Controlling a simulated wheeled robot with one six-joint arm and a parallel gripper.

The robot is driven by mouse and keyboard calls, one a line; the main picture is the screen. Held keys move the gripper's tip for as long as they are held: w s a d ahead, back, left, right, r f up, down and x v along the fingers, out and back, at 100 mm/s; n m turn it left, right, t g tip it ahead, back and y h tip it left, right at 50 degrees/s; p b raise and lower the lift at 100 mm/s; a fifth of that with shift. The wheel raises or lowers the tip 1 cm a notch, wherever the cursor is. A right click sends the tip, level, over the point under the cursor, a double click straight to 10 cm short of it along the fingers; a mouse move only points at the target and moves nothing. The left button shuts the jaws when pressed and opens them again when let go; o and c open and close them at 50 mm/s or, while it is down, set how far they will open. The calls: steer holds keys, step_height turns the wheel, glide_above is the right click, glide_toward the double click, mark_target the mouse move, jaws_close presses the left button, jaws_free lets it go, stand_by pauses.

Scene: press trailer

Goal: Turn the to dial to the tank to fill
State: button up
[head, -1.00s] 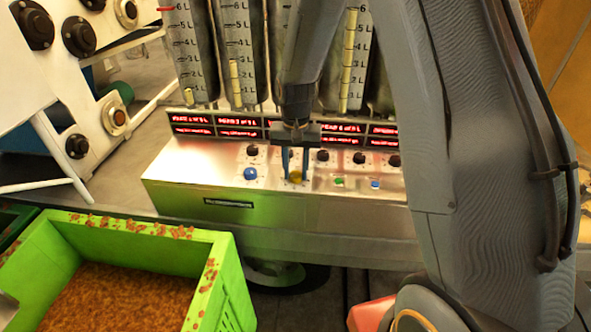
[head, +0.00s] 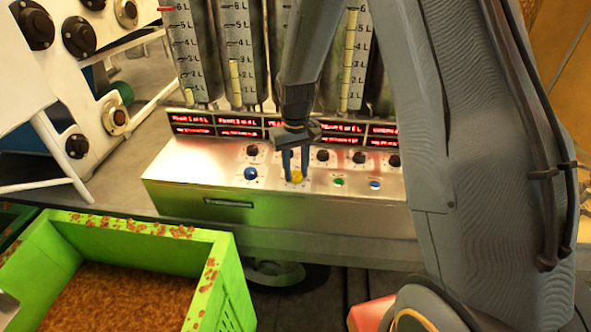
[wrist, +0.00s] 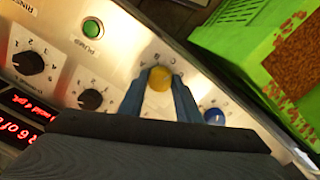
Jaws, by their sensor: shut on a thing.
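The control panel (head: 225,187) is a metal box with black knobs, a blue knob (head: 250,173), a yellow dial (head: 297,177), a green button (head: 339,182) and a small blue button (head: 375,184). My gripper (head: 295,176) points down at the panel, its two blue fingers shut on the yellow dial. In the wrist view the yellow dial (wrist: 159,79) sits between the fingertips, with letters printed around it. The blue knob (wrist: 214,116) is to its right and the green button (wrist: 92,28) to its upper left. The yellow dial's pointer cannot be made out.
Several tall tanks (head: 240,50) with litre scales stand behind the panel, above red displays (head: 193,124). A green crate (head: 230,270) of brown material stands at lower left. White machinery (head: 25,75) is at upper left. Black knobs (wrist: 91,99) lie close to my fingers.

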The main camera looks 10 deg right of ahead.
steer(key=n, duration=0.5)
steer(key=shift+n, duration=0.3)
steer(key=n, duration=0.5)
steer(key=shift+w+n, duration=0.1)
steer(key=shift+n, duration=0.2)
steer(key=n, duration=0.5)
steer(key=shift+r+n, duration=0.1)
steer(key=shift+n, duration=2.3)
steer(key=o, duration=1.1)
